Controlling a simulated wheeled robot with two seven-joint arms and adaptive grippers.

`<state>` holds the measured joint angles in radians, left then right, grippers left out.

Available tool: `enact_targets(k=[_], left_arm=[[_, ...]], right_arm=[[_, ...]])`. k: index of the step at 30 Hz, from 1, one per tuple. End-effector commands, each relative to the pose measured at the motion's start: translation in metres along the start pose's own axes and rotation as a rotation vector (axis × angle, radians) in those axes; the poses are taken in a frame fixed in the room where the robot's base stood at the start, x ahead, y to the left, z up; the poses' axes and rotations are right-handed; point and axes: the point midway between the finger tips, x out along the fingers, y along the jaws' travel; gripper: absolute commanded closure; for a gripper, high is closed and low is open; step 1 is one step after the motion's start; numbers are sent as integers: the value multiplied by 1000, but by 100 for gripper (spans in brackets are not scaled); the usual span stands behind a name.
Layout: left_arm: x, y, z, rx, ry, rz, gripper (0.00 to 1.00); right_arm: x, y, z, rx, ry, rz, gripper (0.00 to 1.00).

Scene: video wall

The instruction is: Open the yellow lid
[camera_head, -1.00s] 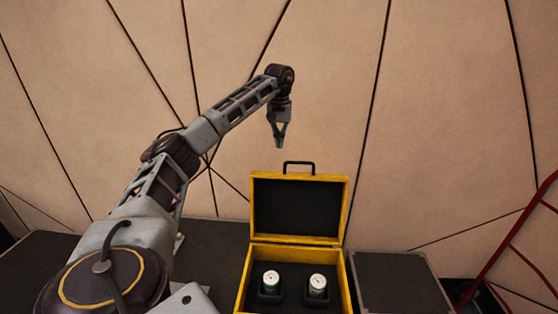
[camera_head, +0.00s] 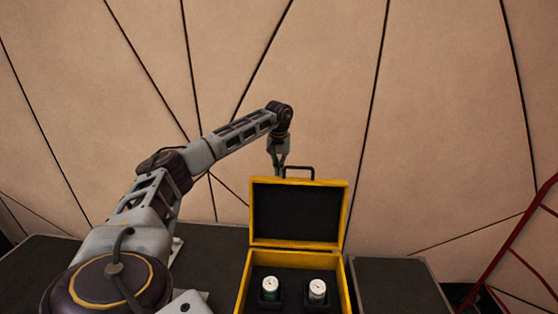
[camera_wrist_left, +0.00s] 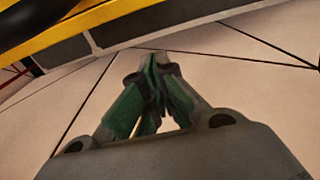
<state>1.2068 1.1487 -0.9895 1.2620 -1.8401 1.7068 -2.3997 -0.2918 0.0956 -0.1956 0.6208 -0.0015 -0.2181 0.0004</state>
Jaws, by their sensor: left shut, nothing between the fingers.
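The yellow lid (camera_head: 345,215) of a yellow case stands upright, open, with its dark inner face toward me and a black handle (camera_head: 299,167) on its top edge. The case's lower box (camera_head: 346,285) lies in front of it. My left gripper (camera_head: 279,167) is shut and empty. It is just behind the lid's top edge, left of the handle, its tips partly hidden by the lid. In the left wrist view the green fingers (camera_wrist_left: 153,70) meet, with the yellow lid (camera_wrist_left: 80,30) crossing the upper left. Whether they touch the lid I cannot tell. My right gripper is not in view.
Two white-topped canisters, the left one (camera_head: 270,288) and the right one (camera_head: 317,290), stand in the box. A dark case (camera_head: 400,285) is to its right and a dark surface (camera_head: 40,270) to its left. A red frame (camera_head: 520,240) stands far right. A tan panelled wall (camera_head: 450,120) is behind.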

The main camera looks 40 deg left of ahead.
Motion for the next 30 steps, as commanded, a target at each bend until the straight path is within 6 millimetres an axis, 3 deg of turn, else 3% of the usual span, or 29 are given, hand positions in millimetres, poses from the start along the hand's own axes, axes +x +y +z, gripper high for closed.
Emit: enact_targets(k=[15,30], left_arm=[[-15,-1,30,0,4,2,100],[-16,0,36,0,3,3,100]], right_arm=[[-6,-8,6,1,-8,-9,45],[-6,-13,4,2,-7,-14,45]])
